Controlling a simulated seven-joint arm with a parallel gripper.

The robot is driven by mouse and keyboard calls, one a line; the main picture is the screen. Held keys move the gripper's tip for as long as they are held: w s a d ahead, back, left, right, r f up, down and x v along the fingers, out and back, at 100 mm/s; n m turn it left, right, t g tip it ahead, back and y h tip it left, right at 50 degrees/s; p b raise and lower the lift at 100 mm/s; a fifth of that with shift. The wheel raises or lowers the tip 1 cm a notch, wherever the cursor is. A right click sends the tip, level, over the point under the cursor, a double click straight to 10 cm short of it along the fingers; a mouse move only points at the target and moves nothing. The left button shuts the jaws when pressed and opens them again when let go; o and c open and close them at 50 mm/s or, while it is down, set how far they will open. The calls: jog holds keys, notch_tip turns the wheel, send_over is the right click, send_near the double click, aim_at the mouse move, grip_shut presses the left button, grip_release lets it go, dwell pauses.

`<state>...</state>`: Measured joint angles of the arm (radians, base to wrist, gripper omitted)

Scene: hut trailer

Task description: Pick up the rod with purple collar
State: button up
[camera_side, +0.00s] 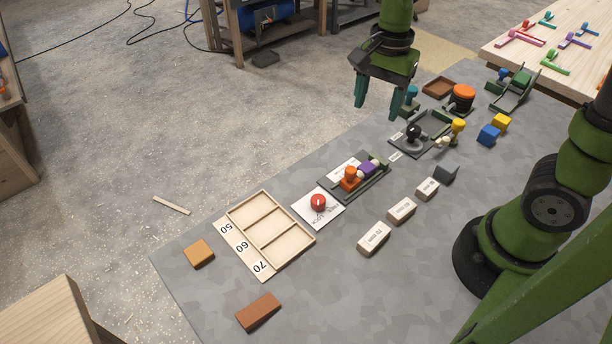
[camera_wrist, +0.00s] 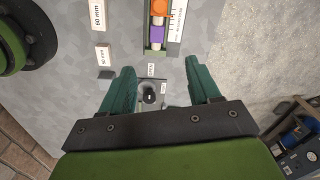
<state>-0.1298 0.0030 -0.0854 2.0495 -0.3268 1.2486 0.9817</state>
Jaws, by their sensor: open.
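A purple collar (camera_side: 367,169) sits in a narrow dark-green holder (camera_side: 382,184), between an orange part (camera_side: 349,179) and a pale rounded end; how much rod runs through it I cannot tell. In the wrist view the purple collar (camera_wrist: 157,36) shows ahead of the fingers, at the top middle, with the orange part beyond it. My gripper (camera_side: 379,108) is open and empty, pointing down, high beyond the holder's far end in the side view. In the wrist view my gripper (camera_wrist: 160,68) has its two teal fingers spread, apart from the collar.
A fixture with a black ball knob (camera_side: 413,131) stands next to the holder. A red button (camera_side: 318,203), labelled blocks (camera_side: 374,238) and a sorting tray (camera_side: 304,248) lie around it. An orange-topped cylinder (camera_side: 463,93) stands farther back.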

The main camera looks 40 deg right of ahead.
jog(key=m, duration=0.3)
send_near(367, 166)
notch_tip(367, 166, down, 9)
jog(key=shift+w+a+r, duration=0.1)
jog(key=shift+a, duration=0.05)
dwell(0.4)
jog(key=shift+c, duration=0.3)
jog(key=shift+r, duration=0.1)
grip_shut()
